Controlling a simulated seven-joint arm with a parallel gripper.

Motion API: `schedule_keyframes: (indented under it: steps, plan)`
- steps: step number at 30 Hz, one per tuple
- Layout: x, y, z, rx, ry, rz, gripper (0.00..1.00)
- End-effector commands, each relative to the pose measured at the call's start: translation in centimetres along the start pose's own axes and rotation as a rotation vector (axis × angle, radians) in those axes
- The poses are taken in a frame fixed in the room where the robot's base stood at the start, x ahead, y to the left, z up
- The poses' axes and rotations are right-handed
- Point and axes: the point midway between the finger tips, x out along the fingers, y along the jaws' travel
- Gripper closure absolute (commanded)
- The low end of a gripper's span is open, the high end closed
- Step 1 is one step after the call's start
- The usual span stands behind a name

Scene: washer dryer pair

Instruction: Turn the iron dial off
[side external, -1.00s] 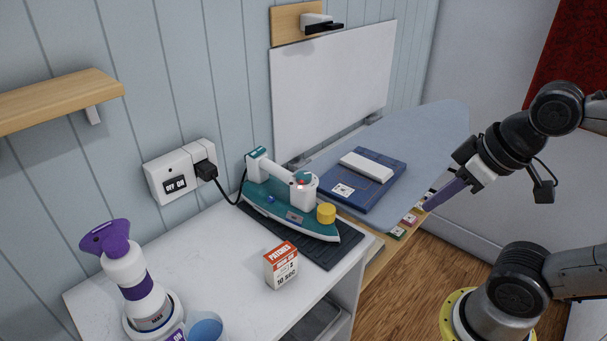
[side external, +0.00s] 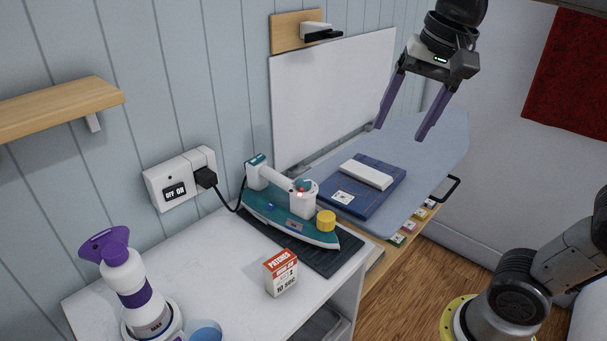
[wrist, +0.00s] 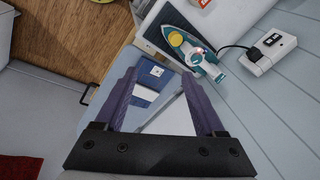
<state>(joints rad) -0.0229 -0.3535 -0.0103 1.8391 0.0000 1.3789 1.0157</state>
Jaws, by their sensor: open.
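A teal and white iron (side external: 290,212) rests on a dark ribbed mat on the white counter, and it also shows in the wrist view (wrist: 192,54). A yellow dial (side external: 326,217) sits on the front of the iron. In the wrist view the yellow dial (wrist: 175,39) is small, near the top. A red knob or light (side external: 302,186) shows on the handle's front end. My gripper (side external: 401,133) is open and empty, high above the ironing board, to the right of and above the iron, well apart from it. Its purple fingers (wrist: 167,95) point down and spread wide.
A folded blue cloth with a white block (side external: 366,174) lies on the grey ironing board (side external: 436,140). A patches box (side external: 281,272) and a purple-topped spray bottle (side external: 128,275) stand on the counter. The iron's black cord runs to a wall socket (side external: 180,180). A white panel (side external: 330,95) stands behind the board.

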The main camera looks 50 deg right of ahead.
Motion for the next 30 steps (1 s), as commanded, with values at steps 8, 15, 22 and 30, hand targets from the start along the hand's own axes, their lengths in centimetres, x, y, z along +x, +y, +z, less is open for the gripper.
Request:
schedule_keyframes:
  steps: [8,15,22,30]
  plan:
    - [0.9,-9.0,-4.5,0.294,-0.061,0.131,0.28]
    - [5.5,-14.4,-6.7,0.328,-0.090,0.211,0.28]
    - [8.8,-15.3,-6.7,0.317,-0.111,0.267,0.28]
    - [11.9,-14.4,-6.1,0.315,-0.113,0.271,0.28]
